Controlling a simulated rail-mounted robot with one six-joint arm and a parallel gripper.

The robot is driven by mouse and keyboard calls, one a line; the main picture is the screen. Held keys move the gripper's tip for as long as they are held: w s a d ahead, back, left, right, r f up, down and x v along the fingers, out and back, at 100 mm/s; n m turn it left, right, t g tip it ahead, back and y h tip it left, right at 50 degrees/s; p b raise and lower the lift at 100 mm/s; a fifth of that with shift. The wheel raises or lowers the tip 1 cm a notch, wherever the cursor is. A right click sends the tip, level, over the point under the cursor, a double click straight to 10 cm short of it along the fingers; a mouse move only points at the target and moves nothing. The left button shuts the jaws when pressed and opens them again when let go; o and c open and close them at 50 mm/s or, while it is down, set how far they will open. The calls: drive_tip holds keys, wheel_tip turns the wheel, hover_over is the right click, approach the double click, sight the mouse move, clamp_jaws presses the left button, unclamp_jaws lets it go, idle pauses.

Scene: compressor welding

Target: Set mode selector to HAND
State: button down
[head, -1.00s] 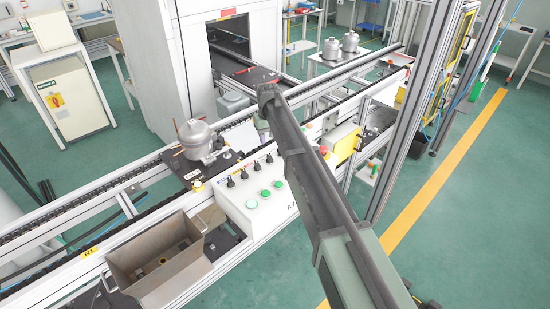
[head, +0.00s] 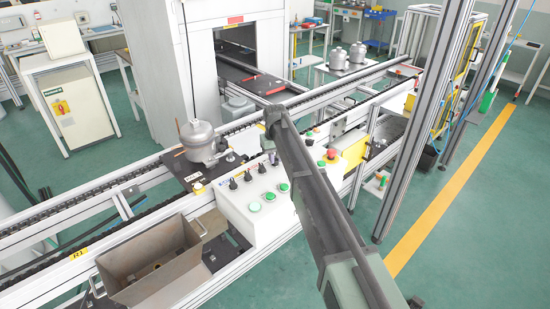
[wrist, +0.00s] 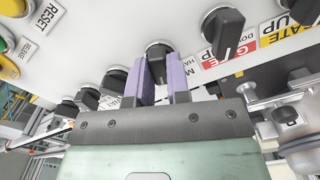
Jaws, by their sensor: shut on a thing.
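The white control panel (head: 235,213) stands in front of the conveyor, with a row of black selector knobs, green buttons and a red button. In the wrist view, the two purple fingers of my gripper (wrist: 162,85) are on either side of a black selector knob (wrist: 157,58) and shut on it. The knob's pale mark points roughly up and down in the picture. Labels beside it, starting "HA" (wrist: 114,83) and "M" (wrist: 206,58), are partly hidden. In the head view, my arm hides most of the gripper at the panel.
Other black knobs flank the held one closely, one to the right (wrist: 223,32) and one to the left (wrist: 114,80). A RESET label (wrist: 47,14) is at upper left. A grey compressor (head: 200,138) sits on the conveyor behind the panel. A metal bin (head: 150,262) is left of it.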

idle(0.3)
drive_tip(key=n, duration=0.4)
drive_tip(key=shift+n, duration=0.3)
drive_tip(key=n, duration=0.4)
idle(0.4)
drive_tip(key=c, duration=1.1)
unclamp_jaws()
